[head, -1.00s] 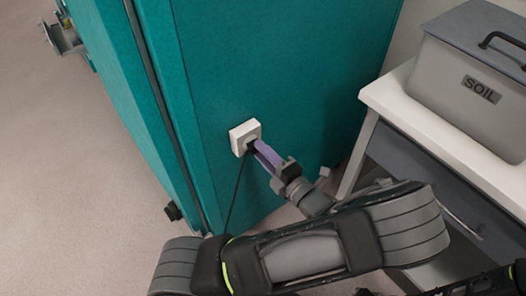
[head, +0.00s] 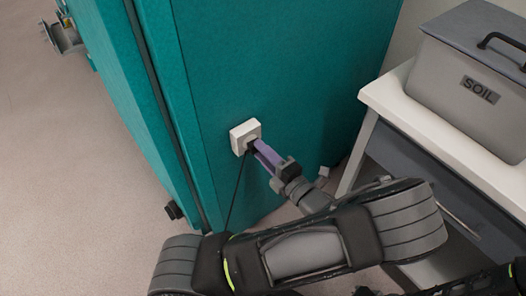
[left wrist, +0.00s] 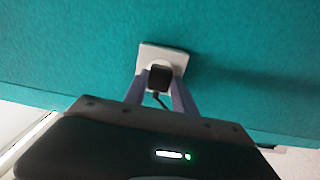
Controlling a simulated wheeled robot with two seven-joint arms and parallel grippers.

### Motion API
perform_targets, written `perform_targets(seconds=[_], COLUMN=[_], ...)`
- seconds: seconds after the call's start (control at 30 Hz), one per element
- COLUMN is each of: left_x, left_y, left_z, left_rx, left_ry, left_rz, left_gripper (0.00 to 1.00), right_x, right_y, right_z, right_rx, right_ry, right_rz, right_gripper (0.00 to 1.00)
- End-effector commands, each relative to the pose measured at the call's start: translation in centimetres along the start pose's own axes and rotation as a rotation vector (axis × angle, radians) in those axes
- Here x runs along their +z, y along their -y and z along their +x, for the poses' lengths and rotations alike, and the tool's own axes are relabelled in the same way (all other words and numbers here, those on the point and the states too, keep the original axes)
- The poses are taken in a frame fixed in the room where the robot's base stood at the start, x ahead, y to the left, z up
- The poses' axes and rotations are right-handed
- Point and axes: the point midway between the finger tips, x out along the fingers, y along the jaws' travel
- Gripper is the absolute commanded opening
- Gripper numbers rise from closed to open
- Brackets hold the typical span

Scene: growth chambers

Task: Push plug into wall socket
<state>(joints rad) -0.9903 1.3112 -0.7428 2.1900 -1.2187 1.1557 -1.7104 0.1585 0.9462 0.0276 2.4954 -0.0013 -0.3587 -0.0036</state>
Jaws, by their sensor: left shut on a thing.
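The white wall socket (head: 243,135) is fixed on the teal chamber panel in the head view; it also shows in the left wrist view (left wrist: 176,56). The black plug (left wrist: 160,77) is at the socket's face, with its dark cord (head: 235,190) hanging down. My left gripper (head: 255,150) has purple fingers closed on the plug, which they partly hide in the head view. Whether the plug is fully seated cannot be told. My right gripper does not show; only a dark part of my body is at the lower right corner.
A white-topped cabinet (head: 390,95) with grey drawers stands to the right, bearing a grey box labelled SOIL (head: 465,95). The teal growth chamber (head: 285,60) fills the middle. Open floor (head: 70,180) lies to the left.

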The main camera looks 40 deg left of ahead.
Motion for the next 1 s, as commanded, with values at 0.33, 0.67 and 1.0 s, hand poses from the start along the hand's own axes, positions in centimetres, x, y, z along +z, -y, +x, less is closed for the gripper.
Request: perform_targets(seconds=[0.33,0.67,1.0], left_x=[0.01,0.00,0.00], left_y=[0.00,-0.03,-0.07], left_z=[-0.01,0.10,0.76], left_rx=[0.000,0.000,0.001], left_ry=[0.000,0.000,-0.001], left_rz=[0.000,0.000,-0.001], left_gripper=[0.00,0.00,0.00], right_x=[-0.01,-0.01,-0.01], right_y=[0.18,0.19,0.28], right_z=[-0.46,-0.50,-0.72], right_rx=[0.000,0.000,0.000], right_ry=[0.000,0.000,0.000], right_rz=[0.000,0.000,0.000], right_gripper=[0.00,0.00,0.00])
